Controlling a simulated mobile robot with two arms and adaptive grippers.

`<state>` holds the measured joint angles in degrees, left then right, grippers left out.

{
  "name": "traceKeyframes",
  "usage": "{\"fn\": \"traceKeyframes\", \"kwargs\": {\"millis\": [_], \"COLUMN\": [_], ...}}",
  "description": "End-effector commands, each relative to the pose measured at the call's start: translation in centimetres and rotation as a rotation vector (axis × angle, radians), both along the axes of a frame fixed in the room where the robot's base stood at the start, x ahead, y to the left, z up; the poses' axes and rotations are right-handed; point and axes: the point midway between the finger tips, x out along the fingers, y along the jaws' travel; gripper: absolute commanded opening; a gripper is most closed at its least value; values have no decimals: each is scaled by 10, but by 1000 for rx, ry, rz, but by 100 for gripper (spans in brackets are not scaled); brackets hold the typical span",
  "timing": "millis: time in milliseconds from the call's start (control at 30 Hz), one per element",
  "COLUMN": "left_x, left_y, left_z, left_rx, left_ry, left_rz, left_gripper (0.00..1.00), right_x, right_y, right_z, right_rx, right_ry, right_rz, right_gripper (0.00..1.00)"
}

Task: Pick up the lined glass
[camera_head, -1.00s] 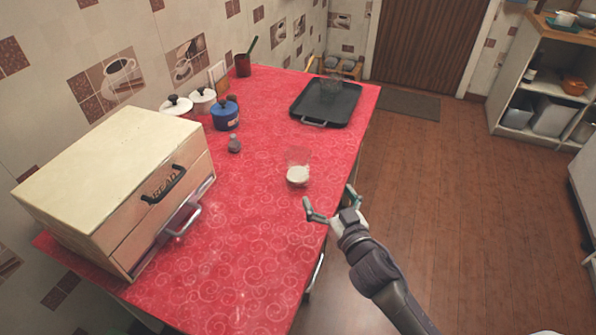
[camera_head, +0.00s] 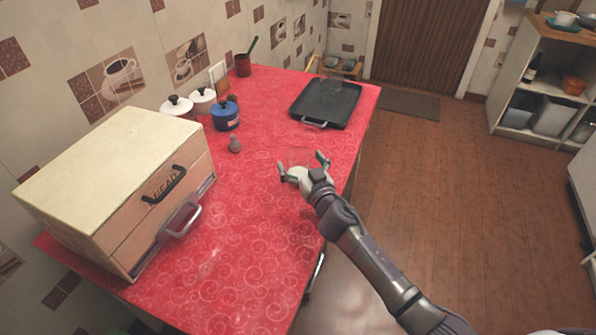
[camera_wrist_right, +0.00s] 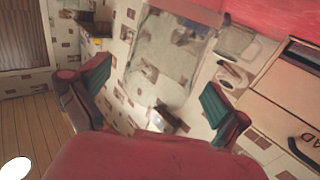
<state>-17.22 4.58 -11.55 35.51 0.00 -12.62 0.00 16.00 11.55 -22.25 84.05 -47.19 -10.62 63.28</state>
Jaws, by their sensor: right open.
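A clear glass (camera_head: 298,154) with something white at its bottom stands on the red counter (camera_head: 225,235), partly hidden behind my right gripper (camera_head: 302,165). That gripper is open, with its fingers at either side of the glass. In the right wrist view the see-through glass (camera_wrist_right: 168,55) shows between and beyond the two spread fingers of the gripper (camera_wrist_right: 155,88). I cannot tell whether the fingers touch it. Another clear glass (camera_head: 331,88) stands on the dark tray (camera_head: 345,112) farther back. I cannot make out lines on either glass. My left gripper is not in view.
A wooden bread box (camera_head: 105,175) with a handled drawer stands at the left. A blue pot (camera_head: 225,117), white pots (camera_head: 176,106) and a small grey shaker (camera_head: 235,144) stand along the wall side. The counter's near part is clear.

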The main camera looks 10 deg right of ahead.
Motion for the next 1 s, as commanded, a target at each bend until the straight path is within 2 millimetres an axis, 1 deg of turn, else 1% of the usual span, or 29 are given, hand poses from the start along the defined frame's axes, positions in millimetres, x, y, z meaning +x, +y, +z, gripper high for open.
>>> {"fn": "traceKeyframes", "kwargs": {"millis": [33,133,367,700,800,833,867,1000], "left_x": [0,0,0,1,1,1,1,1], "left_y": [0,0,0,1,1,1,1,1], "left_z": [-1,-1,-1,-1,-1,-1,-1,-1], "left_rx": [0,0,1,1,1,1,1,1], "left_ry": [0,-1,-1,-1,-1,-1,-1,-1], "left_rz": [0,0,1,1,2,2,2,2], "left_gripper": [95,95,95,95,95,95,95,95], "right_x": [7,12,13,13,13,13,13,13], "right_y": [1,2,2,2,2,2,2,2], "right_z": [0,-1,0,-1,-1,1,0,1], "right_rx": [0,-1,0,0,0,0,0,0], "right_ry": [-1,0,0,0,0,-1,-1,-1], "right_rz": [0,0,0,0,0,0,0,0], "right_gripper": [100,100,100,43,28,28,21,21]}}
